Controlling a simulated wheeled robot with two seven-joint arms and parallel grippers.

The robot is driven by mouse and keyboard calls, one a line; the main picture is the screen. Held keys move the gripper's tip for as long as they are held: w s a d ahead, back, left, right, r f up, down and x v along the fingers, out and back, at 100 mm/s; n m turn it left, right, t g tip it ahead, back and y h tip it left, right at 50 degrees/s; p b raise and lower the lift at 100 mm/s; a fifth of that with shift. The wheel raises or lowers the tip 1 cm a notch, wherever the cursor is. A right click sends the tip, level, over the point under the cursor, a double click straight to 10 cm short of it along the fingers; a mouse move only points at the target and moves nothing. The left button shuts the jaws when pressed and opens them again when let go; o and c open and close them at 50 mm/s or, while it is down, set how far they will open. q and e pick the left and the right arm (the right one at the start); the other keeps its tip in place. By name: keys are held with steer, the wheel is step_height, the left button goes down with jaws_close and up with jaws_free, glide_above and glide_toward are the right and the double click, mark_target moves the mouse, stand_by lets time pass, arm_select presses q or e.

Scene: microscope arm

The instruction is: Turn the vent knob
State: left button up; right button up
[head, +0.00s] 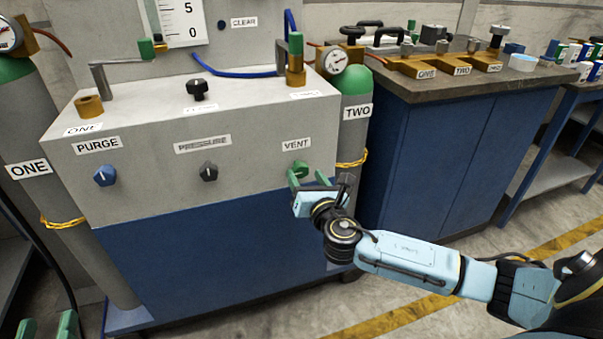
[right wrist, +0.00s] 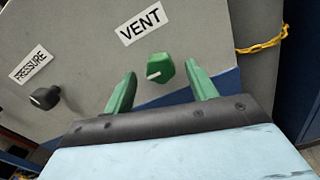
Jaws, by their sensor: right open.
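The green vent knob (head: 300,168) is on the grey panel's front, under the VENT label (head: 295,144). In the right wrist view the knob (right wrist: 160,68) has a white pointer mark. My right gripper (head: 308,178) is open in front of the knob. Its two green fingertips (right wrist: 160,80) show on either side of the knob with gaps, so it is not gripped; the exact depth between tips and knob is hard to tell. My left gripper (head: 47,327) shows only its two green fingertips, apart and empty, at the bottom left edge.
A black pressure knob (head: 208,172) and a blue purge knob (head: 105,176) are left of the vent knob. Gas cylinder TWO (head: 354,135) with yellow chain (head: 352,163) stands just right of the panel. A blue bench (head: 450,150) stands further right.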

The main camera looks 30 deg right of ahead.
mark_target(303, 172)
steer(key=b+x, duration=0.1)
steer(key=x, duration=0.1)
steer(key=shift+w, duration=0.35)
arm_select(q)
steer(key=shift+s+d+r+t+h, duration=0.1)
steer(key=shift+s+r+t+h, duration=0.15)
steer(key=shift+r+t, duration=0.5)
steer(key=shift+s+d+r+t+h, duration=0.15)
steer(key=shift+r+t, duration=0.3)
steer(key=shift+r, duration=0.55)
steer(key=shift+s+d+r+t+h, duration=0.1)
steer(key=shift+s+r+t+h, duration=0.2)
steer(key=shift+r+t, duration=0.45)
arm_select(e)
steer(key=shift+w+d, duration=0.2)
steer(key=shift+w, duration=0.35)
arm_select(q)
steer(key=shift+r, duration=0.15)
arm_select(e)
steer(key=c, duration=1)
